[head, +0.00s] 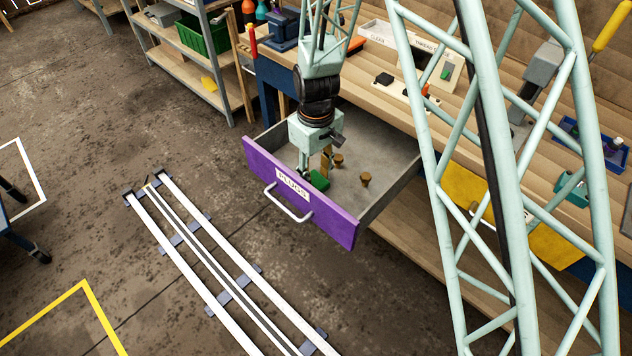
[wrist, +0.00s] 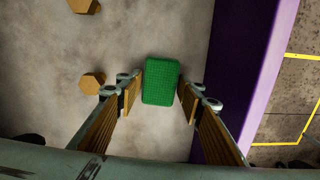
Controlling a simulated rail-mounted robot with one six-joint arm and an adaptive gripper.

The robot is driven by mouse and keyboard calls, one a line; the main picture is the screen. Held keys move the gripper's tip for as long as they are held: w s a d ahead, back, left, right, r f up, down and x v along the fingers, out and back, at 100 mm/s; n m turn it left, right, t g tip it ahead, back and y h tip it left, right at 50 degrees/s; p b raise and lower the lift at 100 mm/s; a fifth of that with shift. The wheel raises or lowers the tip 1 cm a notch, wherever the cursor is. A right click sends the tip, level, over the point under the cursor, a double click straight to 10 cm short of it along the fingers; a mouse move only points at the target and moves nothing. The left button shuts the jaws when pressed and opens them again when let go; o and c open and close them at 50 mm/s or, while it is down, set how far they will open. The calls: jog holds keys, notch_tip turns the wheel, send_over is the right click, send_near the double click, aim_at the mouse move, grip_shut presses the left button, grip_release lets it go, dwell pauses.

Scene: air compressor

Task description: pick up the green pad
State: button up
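The green pad (wrist: 161,82) lies on the grey floor of the open drawer, near its purple front panel. It also shows in the head view (head: 320,180), partly behind my gripper (head: 316,168). In the wrist view my gripper (wrist: 159,98) is open, with one finger on each side of the pad's near end. A narrow gap shows at the left finger; the right fingertip is close to the pad's edge, and I cannot tell whether it touches. The pad looks flat and roughly lengthwise between the fingers.
The drawer's purple front (head: 300,196) stands close beside my gripper. Two brass plugs lie in the drawer, one (head: 365,178) right of my gripper; the wrist view shows a plug (wrist: 92,83) left of the left finger.

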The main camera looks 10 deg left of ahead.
jog(key=c, duration=0.4)
jog(key=shift+o, duration=0.2)
jog(key=shift+r, duration=0.1)
notch_tip(320, 180, up, 10)
jog(key=p, duration=0.2)
dwell(0.3)
dwell(0.6)
notch_tip(320, 180, up, 18)
jog(key=n+p, duration=0.2)
jog(key=p, duration=1.4)
send_over(316, 179)
jog(key=s, duration=0.1)
jog(key=shift+s+d, duration=0.1)
jog(key=shift+d, duration=0.3)
jog(key=shift+d, duration=0.1)
